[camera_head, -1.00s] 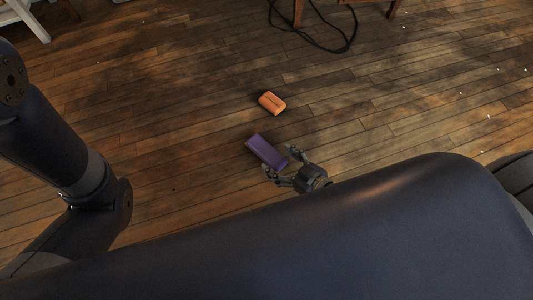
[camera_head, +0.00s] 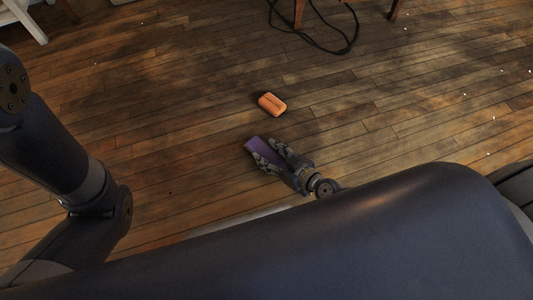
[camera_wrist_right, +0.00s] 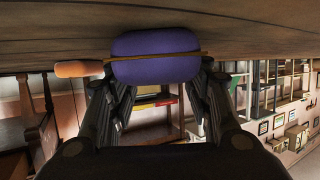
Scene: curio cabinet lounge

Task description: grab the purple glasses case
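The purple glasses case (camera_head: 257,145) is low over or on the wooden floor; I cannot tell whether it touches the floor. My right gripper (camera_head: 262,150) has one finger along each long side of it, shut on it. In the right wrist view the purple case (camera_wrist_right: 157,56) is seen end-on between the fingertips, a thin yellowish seam across it. My left arm comes in at the left of the head view, but its gripper is out of view.
An orange case (camera_head: 272,104) lies on the floor just beyond the purple one. A black cable (camera_head: 318,48) and wooden furniture legs (camera_head: 298,12) are at the top. White legs (camera_head: 30,22) stand at the top left. The floor between is mostly clear.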

